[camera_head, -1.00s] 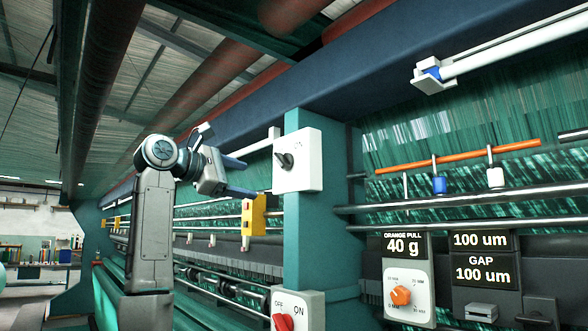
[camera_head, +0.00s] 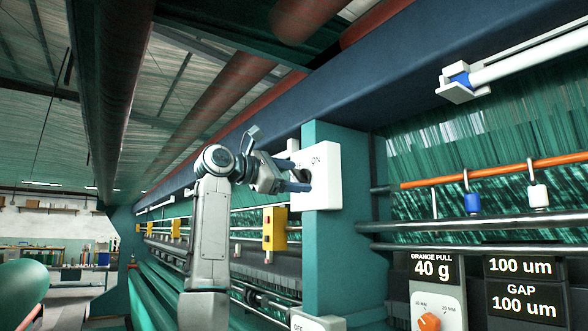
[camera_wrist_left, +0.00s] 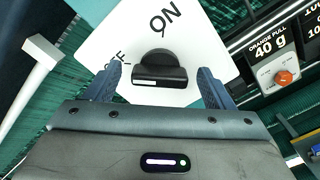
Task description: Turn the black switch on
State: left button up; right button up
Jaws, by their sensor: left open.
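The black switch (camera_wrist_left: 158,70) is a dark knob with a raised grip bar on a white box (camera_head: 326,178). In the left wrist view the box's white face (camera_wrist_left: 105,42) carries the word ON above the knob and a partly hidden OFF to its left. My left gripper (camera_head: 303,180) is open in front of the box. In the left wrist view its fingers (camera_wrist_left: 159,76) stand on either side of the knob, with gaps showing between. In the head view the gripper mostly hides the knob. My right gripper is out of view.
A teal post (camera_head: 338,250) carries the box. A yellow block (camera_head: 275,229) hangs left of it. A second, pale box (camera_head: 317,322) marked OFF is cut off below. At right are an orange dial (camera_head: 429,322), display panels and an orange rod (camera_head: 480,172) with hanging weights.

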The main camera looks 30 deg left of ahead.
pick_arm(q)
jog(key=shift+w+d, duration=0.1)
jog(key=c, duration=1)
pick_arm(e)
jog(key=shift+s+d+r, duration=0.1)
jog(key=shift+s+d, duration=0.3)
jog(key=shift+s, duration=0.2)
